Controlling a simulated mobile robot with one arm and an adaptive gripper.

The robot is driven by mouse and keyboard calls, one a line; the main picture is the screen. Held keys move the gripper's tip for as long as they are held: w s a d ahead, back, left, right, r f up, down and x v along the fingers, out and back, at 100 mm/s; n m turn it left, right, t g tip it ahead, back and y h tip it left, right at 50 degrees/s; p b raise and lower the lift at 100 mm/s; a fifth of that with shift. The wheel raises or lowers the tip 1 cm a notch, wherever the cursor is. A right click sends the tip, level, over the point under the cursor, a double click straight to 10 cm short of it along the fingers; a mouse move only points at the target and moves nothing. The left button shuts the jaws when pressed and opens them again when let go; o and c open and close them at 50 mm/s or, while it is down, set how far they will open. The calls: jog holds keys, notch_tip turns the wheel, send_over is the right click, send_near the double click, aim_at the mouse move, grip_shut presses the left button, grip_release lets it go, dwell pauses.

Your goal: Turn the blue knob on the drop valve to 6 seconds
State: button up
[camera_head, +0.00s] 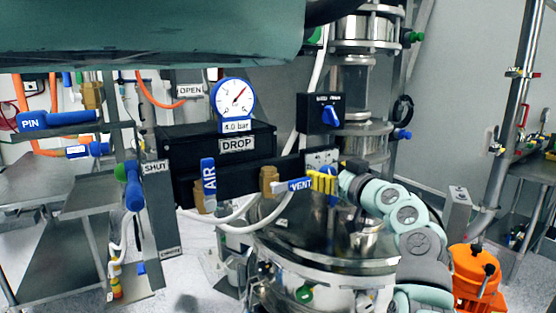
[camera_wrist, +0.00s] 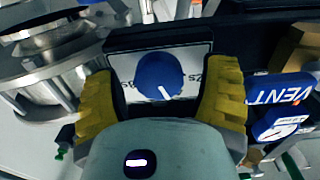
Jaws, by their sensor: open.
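The blue knob (camera_wrist: 158,72) shows in the wrist view as a round dial with a white pointer line slanting down to the right in the picture. It sits on a white dial plate (camera_wrist: 125,67) with partly covered seconds marks; I cannot read which mark the pointer meets. My gripper (camera_wrist: 161,78) is open, one yellow finger on each side of the knob; I cannot tell whether they touch it. In the head view my gripper (camera_head: 322,181) is just below the dial plate (camera_head: 322,157), beside the VENT handle, and the knob is largely hidden there. The DROP label (camera_head: 238,145) is on the black box.
The blue VENT handle (camera_head: 300,185) is close beside my gripper; the AIR handle (camera_head: 208,175) stands further left. A pressure gauge (camera_head: 233,98) reads 4.0 bar. A black switch box (camera_head: 315,112) is above, and a steel vessel lid (camera_head: 300,235) is below.

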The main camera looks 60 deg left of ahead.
jog(key=shift+a, duration=0.1)
jog(key=c, duration=1.2)
jog(key=shift+w+m, duration=0.1)
jog(key=shift+m, duration=0.3)
jog(key=m+b, duration=0.1)
jog(key=m, duration=0.2)
jog(key=shift+m, duration=0.3)
jog(key=shift+f+m, duration=0.1)
jog(key=shift+m, duration=1.6)
